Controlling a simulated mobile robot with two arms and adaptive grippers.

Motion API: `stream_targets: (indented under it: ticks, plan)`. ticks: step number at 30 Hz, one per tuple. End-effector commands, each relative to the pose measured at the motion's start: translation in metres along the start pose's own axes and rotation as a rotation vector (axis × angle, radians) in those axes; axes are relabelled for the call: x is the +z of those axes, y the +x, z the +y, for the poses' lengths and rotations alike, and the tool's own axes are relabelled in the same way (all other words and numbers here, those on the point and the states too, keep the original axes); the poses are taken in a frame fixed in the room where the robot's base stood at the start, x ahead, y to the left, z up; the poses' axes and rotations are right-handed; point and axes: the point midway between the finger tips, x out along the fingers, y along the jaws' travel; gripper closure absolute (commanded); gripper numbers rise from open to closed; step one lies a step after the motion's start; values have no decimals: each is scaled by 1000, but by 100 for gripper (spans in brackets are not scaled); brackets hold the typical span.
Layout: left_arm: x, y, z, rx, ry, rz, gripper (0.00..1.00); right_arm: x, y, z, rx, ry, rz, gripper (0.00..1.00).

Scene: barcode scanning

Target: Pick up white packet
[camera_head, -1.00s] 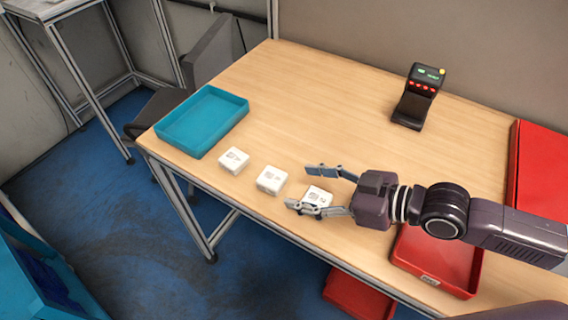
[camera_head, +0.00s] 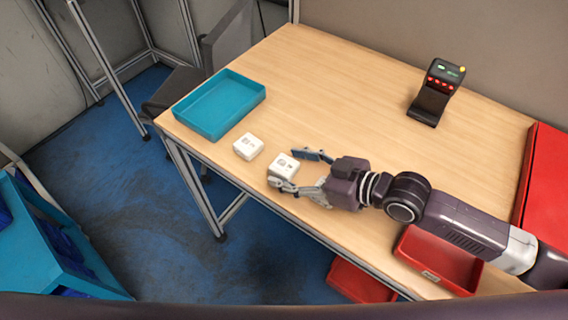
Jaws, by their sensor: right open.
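One packet (camera_head: 248,146) sits near the blue tray. The second packet (camera_head: 284,165) sits to its right, at the mouth of my right gripper (camera_head: 286,169). The right gripper is open, one fingertip at the packet's far right side and the other at its near side. I cannot tell whether they touch it. The spot of a third packet is largely covered by the gripper. My left gripper is not in view.
An empty blue tray (camera_head: 219,121) stands at the table's left corner. A black scanner (camera_head: 436,92) stands at the back. A red tray (camera_head: 437,263) is at the front right, and a larger red container (camera_head: 546,183) at the right edge. The table's middle is clear.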

Motion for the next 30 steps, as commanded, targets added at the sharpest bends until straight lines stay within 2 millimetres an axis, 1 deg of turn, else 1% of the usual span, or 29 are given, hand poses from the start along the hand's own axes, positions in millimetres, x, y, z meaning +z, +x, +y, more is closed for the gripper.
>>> stream_targets:
  ticks: [3,9,22,30]
  plan:
    - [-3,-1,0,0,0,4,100,0,4,0,0,0,-1,39]
    - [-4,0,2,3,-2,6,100,1,4,0,0,-1,-1,40]
    - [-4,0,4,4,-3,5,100,1,4,0,0,0,-1,88]
    - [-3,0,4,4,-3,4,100,-1,3,0,0,-1,1,89]
